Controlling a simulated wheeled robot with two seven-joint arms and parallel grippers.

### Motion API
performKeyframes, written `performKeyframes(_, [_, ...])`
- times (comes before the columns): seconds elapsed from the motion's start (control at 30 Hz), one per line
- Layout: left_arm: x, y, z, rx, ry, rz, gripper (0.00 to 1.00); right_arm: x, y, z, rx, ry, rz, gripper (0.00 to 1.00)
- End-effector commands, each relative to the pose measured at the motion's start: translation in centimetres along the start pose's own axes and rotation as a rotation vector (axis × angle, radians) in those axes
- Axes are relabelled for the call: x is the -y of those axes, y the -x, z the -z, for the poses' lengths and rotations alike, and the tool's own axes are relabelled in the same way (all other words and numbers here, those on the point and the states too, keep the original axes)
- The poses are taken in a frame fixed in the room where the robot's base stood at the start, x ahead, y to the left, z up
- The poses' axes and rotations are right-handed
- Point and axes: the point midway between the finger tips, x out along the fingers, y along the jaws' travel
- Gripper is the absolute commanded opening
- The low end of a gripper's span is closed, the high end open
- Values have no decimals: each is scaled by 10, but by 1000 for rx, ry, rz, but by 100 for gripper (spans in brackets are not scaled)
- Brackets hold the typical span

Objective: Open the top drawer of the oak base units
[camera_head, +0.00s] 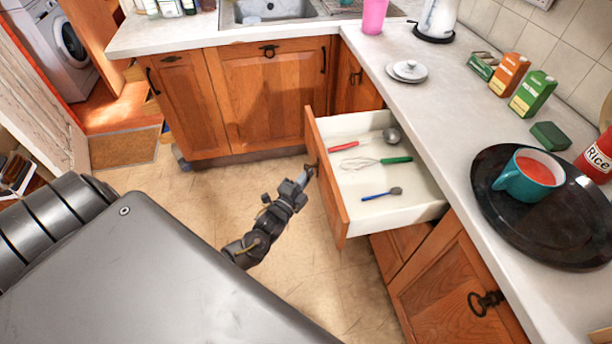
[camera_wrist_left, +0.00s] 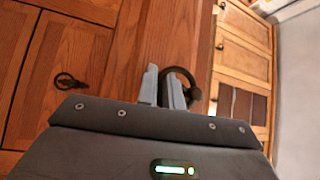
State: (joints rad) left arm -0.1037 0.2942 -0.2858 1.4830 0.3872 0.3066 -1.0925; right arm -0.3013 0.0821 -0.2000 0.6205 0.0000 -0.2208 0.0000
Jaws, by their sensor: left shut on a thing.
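The top drawer (camera_head: 345,215) of the oak base units stands pulled well out from under the right worktop. In the left wrist view the fingers (camera_wrist_left: 165,88) close on the dark ring handle (camera_wrist_left: 185,82). The handle is partly hidden by the fingers. My right gripper is not in view.
Below the drawer is a closed cupboard door with a dark ring handle (camera_head: 485,302). The tiled floor (camera_head: 220,205) left of the drawer is clear.

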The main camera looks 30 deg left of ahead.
Motion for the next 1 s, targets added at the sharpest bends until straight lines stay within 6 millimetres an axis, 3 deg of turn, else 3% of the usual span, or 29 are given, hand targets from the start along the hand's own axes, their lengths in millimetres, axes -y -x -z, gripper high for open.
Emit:
performKeyframes(0.03, [0,0,0,0,0,-1,0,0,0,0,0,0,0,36])
performKeyframes(0.07, [0,0,0,0,0,-1,12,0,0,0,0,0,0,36])
performKeyframes(0.2, [0,0,0,1,-1,-1,29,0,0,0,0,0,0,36])
performKeyframes(0.57, [-1,7,0,1,0,-1,29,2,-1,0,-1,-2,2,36])
performKeyframes(1.0, [-2,86,0,0,-1,-3,29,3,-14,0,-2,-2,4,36])
